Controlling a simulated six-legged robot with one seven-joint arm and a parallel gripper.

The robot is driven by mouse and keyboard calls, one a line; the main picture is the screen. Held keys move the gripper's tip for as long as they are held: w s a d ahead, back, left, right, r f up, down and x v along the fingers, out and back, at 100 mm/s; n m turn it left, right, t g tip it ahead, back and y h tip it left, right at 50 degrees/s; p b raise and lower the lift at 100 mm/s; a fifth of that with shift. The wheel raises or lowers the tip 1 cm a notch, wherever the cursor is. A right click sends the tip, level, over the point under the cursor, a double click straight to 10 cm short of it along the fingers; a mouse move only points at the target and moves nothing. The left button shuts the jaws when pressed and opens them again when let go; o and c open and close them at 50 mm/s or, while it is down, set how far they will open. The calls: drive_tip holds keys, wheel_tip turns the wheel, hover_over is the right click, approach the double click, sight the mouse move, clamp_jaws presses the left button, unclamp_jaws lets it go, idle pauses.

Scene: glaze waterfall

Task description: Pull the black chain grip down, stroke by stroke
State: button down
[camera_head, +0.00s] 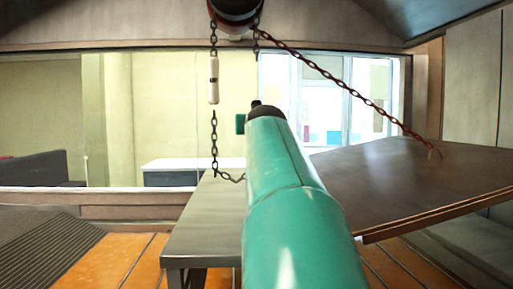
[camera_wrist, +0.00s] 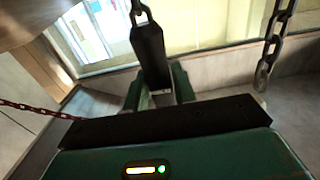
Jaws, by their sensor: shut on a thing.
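The black chain grip (camera_wrist: 151,57) hangs from a grey chain link in the wrist view, slightly tilted. My gripper (camera_wrist: 158,88) is shut on its lower part, with one green finger on each side. In the head view my green arm hides most of my gripper and the black grip. A white grip (camera_head: 213,80) hangs on the left chain (camera_head: 214,130), apart from my gripper. That chain loops at the bottom toward my arm. Both chains come down from a dark red hoist drum (camera_head: 235,12) overhead.
A red chain (camera_head: 335,80) runs from the hoist to a tilted dark brown panel (camera_head: 400,185) at right. A grey-green table (camera_head: 208,225) stands left of my arm. A dark ribbed ramp (camera_head: 45,245) lies at lower left. Orange floor shows between them.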

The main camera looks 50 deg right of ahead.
drive_tip(key=shift+w+f, duration=0.1)
drive_tip(key=shift+f, duration=3.15)
wheel_tip(320, 180, up, 17)
drive_tip(key=shift+r, duration=0.1)
drive_tip(key=shift+f, duration=8.55)
wheel_tip(320, 180, up, 17)
drive_tip(key=shift+r, duration=0.1)
